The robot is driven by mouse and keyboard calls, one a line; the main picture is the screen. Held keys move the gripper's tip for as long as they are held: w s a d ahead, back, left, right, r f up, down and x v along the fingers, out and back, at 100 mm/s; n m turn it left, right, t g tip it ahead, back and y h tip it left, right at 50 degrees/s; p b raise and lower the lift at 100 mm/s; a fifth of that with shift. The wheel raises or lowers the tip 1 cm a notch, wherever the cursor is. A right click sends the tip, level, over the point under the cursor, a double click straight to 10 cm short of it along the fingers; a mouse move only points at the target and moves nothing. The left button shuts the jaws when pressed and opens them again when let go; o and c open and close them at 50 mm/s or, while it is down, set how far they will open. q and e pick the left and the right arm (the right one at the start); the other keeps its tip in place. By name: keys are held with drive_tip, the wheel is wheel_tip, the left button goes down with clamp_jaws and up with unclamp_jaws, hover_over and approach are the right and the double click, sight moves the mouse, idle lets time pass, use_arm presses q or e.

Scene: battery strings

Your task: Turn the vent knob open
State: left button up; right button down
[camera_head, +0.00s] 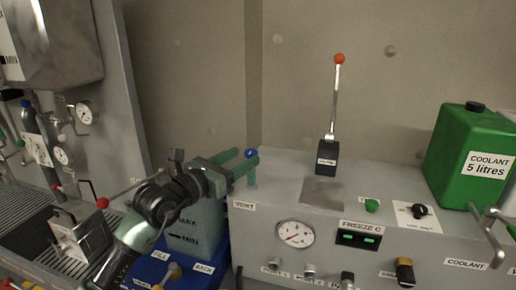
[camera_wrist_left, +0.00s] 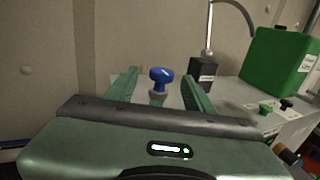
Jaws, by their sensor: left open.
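A blue knob (camera_head: 250,154), which I take as the vent knob, stands on a short stem at the left end of the grey panel box (camera_head: 420,238). A partly covered label below it looks like VENT. My left gripper (camera_head: 252,161) is open, with its green fingers reaching right around the knob. In the left wrist view the blue knob (camera_wrist_left: 161,76) stands between the two fingers (camera_wrist_left: 160,85), with a gap to each side. My right gripper is not in view.
A tall lever with an orange ball (camera_head: 339,59) rises behind the gauge (camera_head: 295,234). A green coolant can (camera_head: 465,145) stands at the back right. A blue tray (camera_head: 205,277) with a translucent tank (camera_head: 197,232) lies below my left arm. A red-knobbed handle (camera_head: 102,203) is at left.

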sight(255, 151)
use_arm(q)
drive_tip(key=p+x, duration=0.2)
drive_tip(key=x, duration=0.5)
drive_tip(key=shift+s+d, duration=0.1)
drive_tip(key=shift+d, duration=0.05)
